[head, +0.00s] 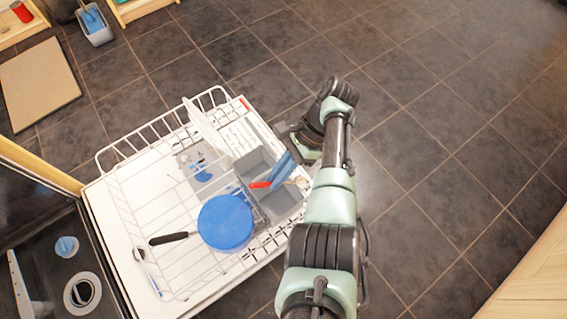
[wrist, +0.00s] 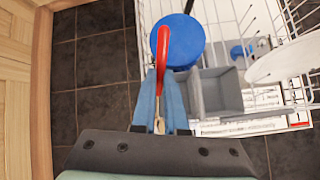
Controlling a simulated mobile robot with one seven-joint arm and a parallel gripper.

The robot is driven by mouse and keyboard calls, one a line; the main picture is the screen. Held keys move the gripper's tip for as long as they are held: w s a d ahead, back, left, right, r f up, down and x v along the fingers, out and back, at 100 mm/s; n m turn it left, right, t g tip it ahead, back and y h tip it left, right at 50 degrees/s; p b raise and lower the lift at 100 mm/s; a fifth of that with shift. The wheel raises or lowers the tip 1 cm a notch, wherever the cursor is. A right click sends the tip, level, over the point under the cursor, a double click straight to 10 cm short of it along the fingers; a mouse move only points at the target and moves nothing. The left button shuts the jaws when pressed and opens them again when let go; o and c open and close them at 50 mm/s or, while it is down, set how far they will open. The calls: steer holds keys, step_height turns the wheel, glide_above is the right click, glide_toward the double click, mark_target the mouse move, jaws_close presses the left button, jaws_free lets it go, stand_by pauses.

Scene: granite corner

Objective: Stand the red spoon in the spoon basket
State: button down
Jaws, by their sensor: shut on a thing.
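The red spoon (head: 261,184) is held between the blue fingers of my gripper (head: 284,168). In the wrist view the red spoon (wrist: 178,47) points away from my gripper (wrist: 161,104), with its red end in front of the blue pan. The grey spoon basket (head: 281,202) sits in the dishwasher rack and has open compartments. In the head view the spoon overlaps the basket's middle. In the wrist view the basket (wrist: 217,91) is just right of the fingers, and the spoon is not inside it. Part of the basket is hidden by my gripper.
A blue pan (head: 226,222) with a black handle lies in the white wire rack (head: 125,205), close to the basket. A white plate (head: 204,125) stands in the rack. Dark tiled floor (head: 430,150) is clear to the right.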

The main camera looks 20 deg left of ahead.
steer(key=r+m+t+y, duration=0.2)
steer(key=m+t+y, duration=0.1)
steer(key=m+t, duration=0.1)
steer(key=r+m+t+y+b, duration=0.1)
steer(key=m+t+y, duration=0.3)
steer(key=t, duration=0.1)
steer(key=d+r+m+t+y+b, duration=0.1)
steer(key=r+m+t+y, duration=0.1)
steer(key=m+t+y, duration=0.1)
steer(key=shift+r+m+t+y, duration=0.4)
steer(key=shift+m+t, duration=0.4)
steer(key=shift+m, duration=0.2)
steer(key=shift+w+d+r+t, duration=0.1)
steer(key=shift+d+r+t, duration=0.15)
steer(key=shift+t, duration=0.15)
steer(key=shift+r+p, duration=0.15)
steer(key=shift+p, duration=0.3)
step_height(320, 180, down, 15)
steer(key=b, duration=1)
